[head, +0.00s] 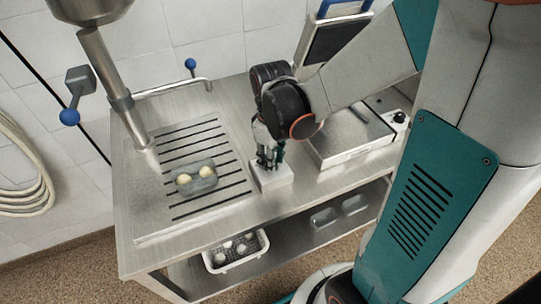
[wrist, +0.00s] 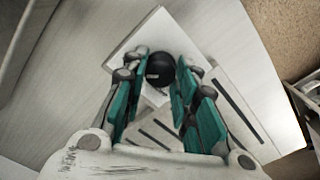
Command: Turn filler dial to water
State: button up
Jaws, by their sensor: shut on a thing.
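The dial (wrist: 160,70) is a round black knob on top of a small white box (wrist: 131,48), seen in the wrist view. In the head view the white box (head: 272,180) stands on the steel table beside the slotted drain area, and the dial is hidden by my fingers. My gripper (wrist: 161,74) has its teal-padded fingers on both sides of the knob and is shut on it. In the head view my gripper (head: 268,160) points down onto the box. The dial's marking is too small to read.
A steel appliance (head: 350,142) stands right of my gripper. A white basket (head: 263,241) sits on the lower shelf.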

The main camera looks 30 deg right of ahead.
dwell(0.4)
jog(key=o, duration=1.1)
notch_tip(320, 180, up, 12)
jog(key=shift+s, duration=0.15)
jog(key=shift+s+a+r+m+t, duration=0.5)
jog(key=shift+s+m+t, duration=0.55)
jog(key=shift+s+t, duration=0.15)
jog(key=shift+s+a+r+m+t, duration=0.45)
jog(key=shift+s+m+t, duration=0.65)
jog(key=shift+s+t, duration=0.1)
jog(key=shift+s+a+r+m+t, duration=0.5)
jog(key=shift+s+m+t, duration=0.55)
jog(key=shift+s+t, duration=0.15)
